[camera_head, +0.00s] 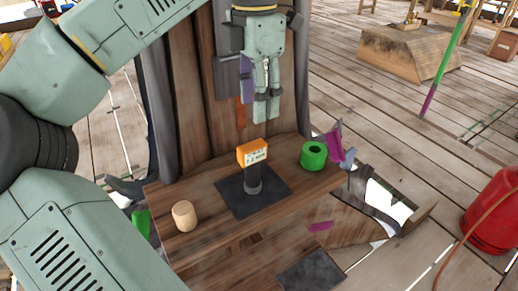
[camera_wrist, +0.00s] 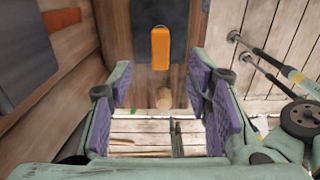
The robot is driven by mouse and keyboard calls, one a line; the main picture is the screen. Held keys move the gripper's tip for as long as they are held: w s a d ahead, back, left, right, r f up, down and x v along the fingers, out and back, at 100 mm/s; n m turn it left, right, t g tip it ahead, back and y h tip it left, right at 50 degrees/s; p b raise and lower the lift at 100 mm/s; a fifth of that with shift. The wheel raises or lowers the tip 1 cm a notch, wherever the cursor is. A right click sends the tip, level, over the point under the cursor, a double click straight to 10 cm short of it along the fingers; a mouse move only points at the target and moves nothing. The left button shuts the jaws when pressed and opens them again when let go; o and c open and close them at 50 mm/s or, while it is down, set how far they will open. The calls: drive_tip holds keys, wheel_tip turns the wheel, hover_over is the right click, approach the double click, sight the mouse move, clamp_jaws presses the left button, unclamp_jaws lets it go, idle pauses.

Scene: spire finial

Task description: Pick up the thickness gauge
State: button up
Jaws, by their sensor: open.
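The thickness gauge (camera_head: 251,152) looks like a small orange block with a pale, marked face. It sits at the top of a dark upright post or handle (camera_head: 253,178) above a dark square mat (camera_head: 232,197) on a wooden bench. My gripper (camera_head: 265,112) points down above and slightly behind the gauge in the head view, apart from it. In the wrist view the gauge (camera_wrist: 160,48) shows as an orange bar ahead of the two purple-padded fingers (camera_wrist: 163,88). The fingers are apart with nothing held between them.
A green ring-shaped roll (camera_head: 313,155) and a purple piece (camera_head: 335,146) are at the right end. Upright planks (camera_head: 185,110) rise behind the bench.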

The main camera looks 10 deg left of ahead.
sight(252, 145)
wheel_tip(252, 145, down, 5)
drive_tip(key=shift+s+a+f, duration=0.1)
drive_tip(key=shift+s+f, duration=0.05)
drive_tip(key=shift+s+a+f+p, duration=0.1)
drive_tip(key=shift+f+p, duration=0.3)
drive_tip(key=shift+f, duration=1)
drive_tip(key=shift+s+a+f+p, duration=0.1)
drive_tip(key=shift+f+p, duration=0.25)
drive_tip(key=shift+f, duration=1)
clamp_jaws()
